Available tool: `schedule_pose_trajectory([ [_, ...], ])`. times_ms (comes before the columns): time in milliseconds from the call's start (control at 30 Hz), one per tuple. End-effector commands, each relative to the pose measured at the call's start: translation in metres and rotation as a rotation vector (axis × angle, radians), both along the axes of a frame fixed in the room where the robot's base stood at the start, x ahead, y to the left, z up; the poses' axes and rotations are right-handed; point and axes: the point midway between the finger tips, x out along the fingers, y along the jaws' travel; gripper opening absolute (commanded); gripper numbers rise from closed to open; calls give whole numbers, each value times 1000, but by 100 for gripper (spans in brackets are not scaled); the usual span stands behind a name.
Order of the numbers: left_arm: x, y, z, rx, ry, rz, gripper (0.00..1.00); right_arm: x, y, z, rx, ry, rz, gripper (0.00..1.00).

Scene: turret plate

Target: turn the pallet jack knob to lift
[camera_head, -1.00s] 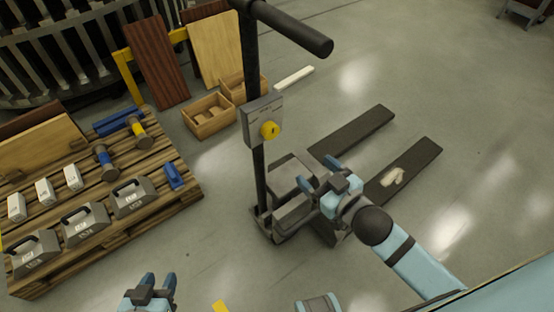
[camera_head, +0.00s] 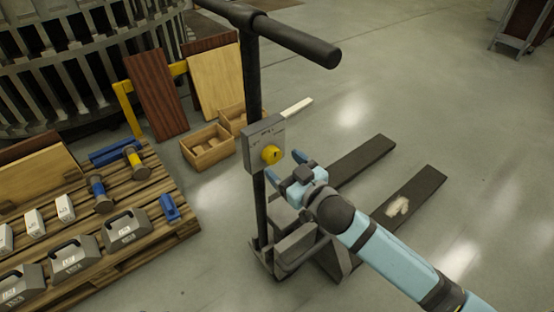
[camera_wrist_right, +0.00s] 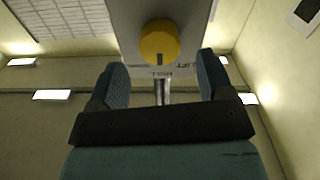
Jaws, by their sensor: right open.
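The pallet jack (camera_head: 252,85) stands upright in the head view, with a black T-handle on top and two dark forks reaching to the right. A grey control plate (camera_head: 252,147) on its post carries a yellow round knob (camera_head: 271,154). In the right wrist view the knob (camera_wrist_right: 160,41) is ahead, with a dark mark on its lower edge and upside-down lettering on the plate below it. My right gripper (camera_head: 284,172) is open and empty, just right of and below the knob, apart from it. In the wrist view its fingers (camera_wrist_right: 160,85) are spread below the knob. My left gripper is out of view.
A wooden pallet (camera_head: 160,222) at the left holds grey weights, white boxes and blue-and-yellow tools. Small wooden crates (camera_head: 206,146) and leaning boards stand behind it. The floor to the right of the forks is clear.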

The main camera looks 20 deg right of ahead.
Motion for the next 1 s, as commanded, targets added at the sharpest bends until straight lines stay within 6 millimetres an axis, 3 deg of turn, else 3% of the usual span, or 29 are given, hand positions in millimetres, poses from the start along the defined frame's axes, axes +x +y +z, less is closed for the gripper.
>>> schedule_pose_trajectory([
  [233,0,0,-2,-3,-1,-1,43,27,9,0,0,0,0,74],
  [600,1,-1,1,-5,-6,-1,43,31,11,0,1,1,0,74],
  [800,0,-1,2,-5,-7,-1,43,31,11,0,0,1,0,28],
  [1000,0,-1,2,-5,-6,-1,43,31,11,0,-5,-1,0,24],
])
